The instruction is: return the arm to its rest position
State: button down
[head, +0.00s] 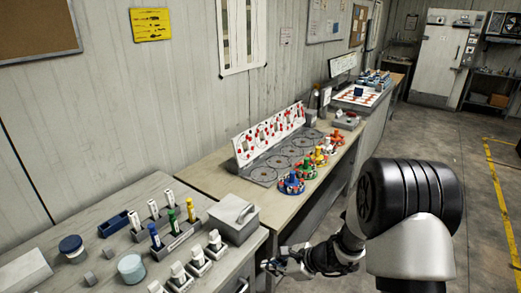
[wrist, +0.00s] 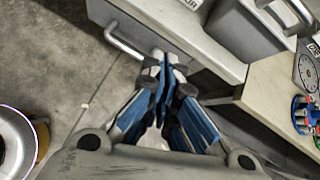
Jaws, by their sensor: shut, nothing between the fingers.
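My arm reaches forward from the lower right of the head view. My gripper (head: 275,266) is beside the front edge of the near bench. In the wrist view, my gripper (wrist: 164,75) has its blue-padded fingers together and nothing between them. Its tips point at the bench front, near a metal drawer handle (wrist: 128,38). I cannot tell whether the tips touch the bench or are just apart from it.
The near bench (head: 97,212) holds a grey lidded box (head: 234,218), several core liners in racks and a blue tray (head: 113,224). The second bench holds a white panel (head: 268,136) and coloured carousels. Open concrete floor (head: 455,190) lies to the right.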

jog(key=s+a+r+n+g+h, duration=0.1)
jog(key=s+r+n, duration=0.5)
jog(key=r, duration=0.3)
jog(key=s+r+n+g, duration=0.1)
jog(key=s+r+n, duration=0.4)
jog(key=s+r, duration=0.3)
jog(key=s+d+r+n+t+h, duration=0.1)
jog(key=s+d+r+n+h, duration=0.2)
jog(key=s, duration=0.4)
jog(key=s+d+r+n+t+h, duration=0.1)
jog(key=s+d+r+n+h, duration=0.3)
jog(key=s+d+n, duration=0.2)
jog(key=shift+s+d+r+n, duration=0.4)
jog(key=shift+s+d, duration=0.7)
jog(key=shift+d, duration=0.1)
